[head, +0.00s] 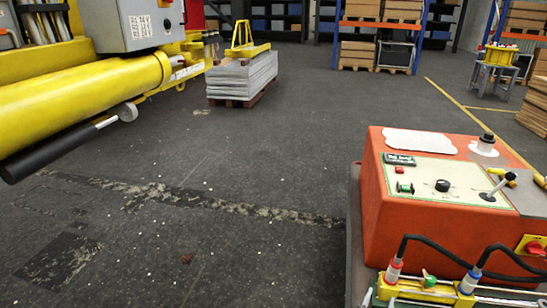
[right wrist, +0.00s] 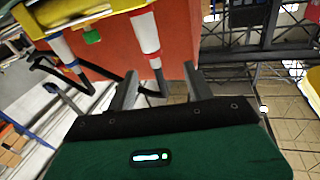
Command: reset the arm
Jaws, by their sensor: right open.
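The yellow boom arm (head: 85,95) comes in at the upper left of the head view, with a black cylinder (head: 60,150) beneath it. An orange control box (head: 385,205) stands at the right. Its panel has a red button (head: 399,170), a green knob (head: 405,188), a black knob (head: 442,186) and a lever (head: 496,187). My right gripper (right wrist: 160,78) is open in the right wrist view. Its fingers point toward a red-and-white connector (right wrist: 147,40) with a black cable; contact cannot be told. I cannot make out this gripper in the head view. My left gripper is not in view.
A stack of grey sheets (head: 242,78) lies on a pallet behind. Racks with boxes (head: 375,12) line the back, and a small table (head: 497,72) stands at the upper right. The dark floor (head: 260,150) between boom and box is clear.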

